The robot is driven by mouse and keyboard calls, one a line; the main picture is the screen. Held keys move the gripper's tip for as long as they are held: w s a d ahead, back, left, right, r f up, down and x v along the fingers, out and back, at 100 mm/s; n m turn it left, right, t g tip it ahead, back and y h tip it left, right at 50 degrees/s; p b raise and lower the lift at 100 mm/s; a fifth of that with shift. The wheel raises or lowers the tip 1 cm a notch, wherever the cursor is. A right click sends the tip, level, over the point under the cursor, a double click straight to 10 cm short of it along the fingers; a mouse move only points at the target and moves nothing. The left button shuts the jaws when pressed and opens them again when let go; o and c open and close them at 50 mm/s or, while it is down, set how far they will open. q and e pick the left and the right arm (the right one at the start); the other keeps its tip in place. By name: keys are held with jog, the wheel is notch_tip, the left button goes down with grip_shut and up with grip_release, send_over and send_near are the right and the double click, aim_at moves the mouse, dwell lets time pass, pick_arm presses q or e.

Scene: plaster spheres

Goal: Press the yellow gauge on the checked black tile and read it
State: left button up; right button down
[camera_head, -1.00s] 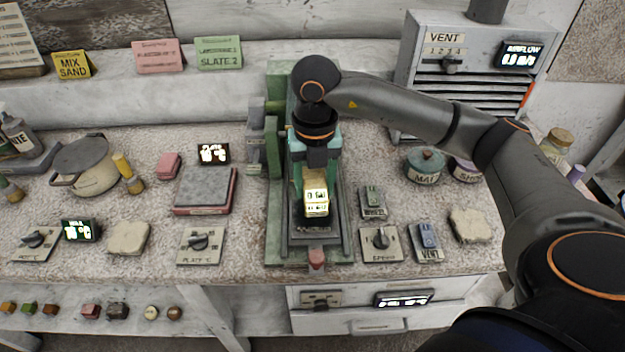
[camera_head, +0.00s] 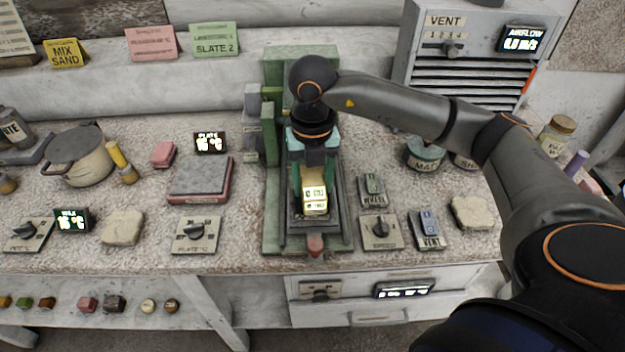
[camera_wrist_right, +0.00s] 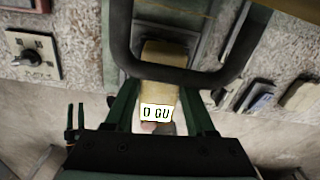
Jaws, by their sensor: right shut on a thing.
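My right gripper (camera_head: 315,187) reaches down over the green machine bed in the middle of the bench and is shut on the yellow gauge (camera_head: 314,206). The gauge is a pale yellow block with a lit white display, too small to read surely in the head view. In the right wrist view the gauge (camera_wrist_right: 160,92) sits between the green fingers (camera_wrist_right: 159,108), and its display seems to read "0 GU". A dark surface shows around the gauge's foot. No checked pattern can be made out, and I cannot tell whether the gauge touches it.
The green machine (camera_head: 272,243) has upright parts at its back left. A plate with a grey slab (camera_head: 200,178) and a lidded pot (camera_head: 82,158) stand to the left. Dials, a vent switch (camera_head: 427,230) and jars stand to the right. A vent box (camera_head: 465,70) is behind.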

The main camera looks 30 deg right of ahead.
jog(key=shift+s+f+b, duration=0.1)
jog(key=shift+f+b, duration=0.4)
jog(key=shift+f, duration=0.15)
dwell(1.4)
jog(key=shift+r, duration=0.1)
